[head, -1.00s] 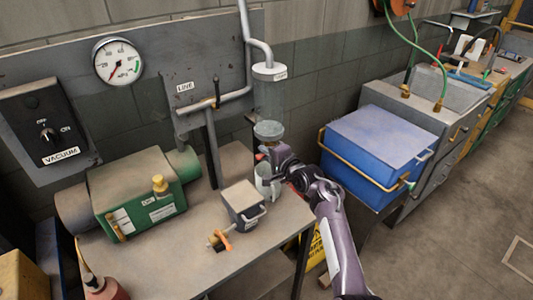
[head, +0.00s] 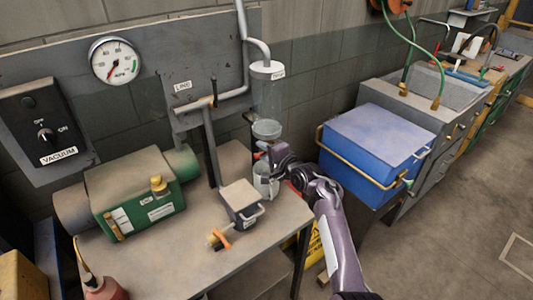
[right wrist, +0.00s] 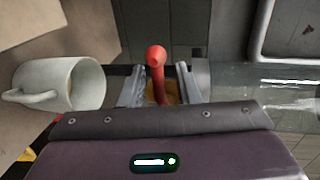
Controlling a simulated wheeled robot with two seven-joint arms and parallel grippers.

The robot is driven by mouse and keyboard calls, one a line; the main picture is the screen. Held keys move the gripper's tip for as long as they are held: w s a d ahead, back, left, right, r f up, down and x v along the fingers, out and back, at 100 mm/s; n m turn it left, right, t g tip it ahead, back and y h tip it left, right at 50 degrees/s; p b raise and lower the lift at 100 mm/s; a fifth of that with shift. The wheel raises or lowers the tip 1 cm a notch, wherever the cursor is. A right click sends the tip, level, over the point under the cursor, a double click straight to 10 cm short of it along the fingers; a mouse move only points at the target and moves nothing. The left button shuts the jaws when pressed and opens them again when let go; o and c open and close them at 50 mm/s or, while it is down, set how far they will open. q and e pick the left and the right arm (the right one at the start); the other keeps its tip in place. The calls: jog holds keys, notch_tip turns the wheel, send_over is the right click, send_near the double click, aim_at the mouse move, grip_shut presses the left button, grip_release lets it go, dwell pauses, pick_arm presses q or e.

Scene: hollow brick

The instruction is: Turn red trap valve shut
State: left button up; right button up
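The red trap valve handle (right wrist: 157,62) stands between the two fingers of my right gripper (right wrist: 161,85) in the right wrist view. The fingers are open, with a gap on each side of the handle. In the head view, my right gripper (head: 268,154) is just below the clear trap (head: 267,100), which hangs from the grey pipe. Only a small red bit of the valve shows there, mostly hidden by the gripper. The trap's clear body also shows in the right wrist view (right wrist: 285,92). My left gripper is not in view.
A grey mug (right wrist: 60,84) stands close beside the right gripper, also seen in the head view (head: 264,182). A small dark box (head: 240,205) and green pump (head: 135,200) sit on the table (head: 160,265). A blue cooler (head: 375,145) stands right.

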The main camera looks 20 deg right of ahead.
jog(key=b+v, duration=0.1)
jog(key=v, duration=0.6)
jog(key=shift+s, duration=0.3)
jog(key=shift+d, duration=0.1)
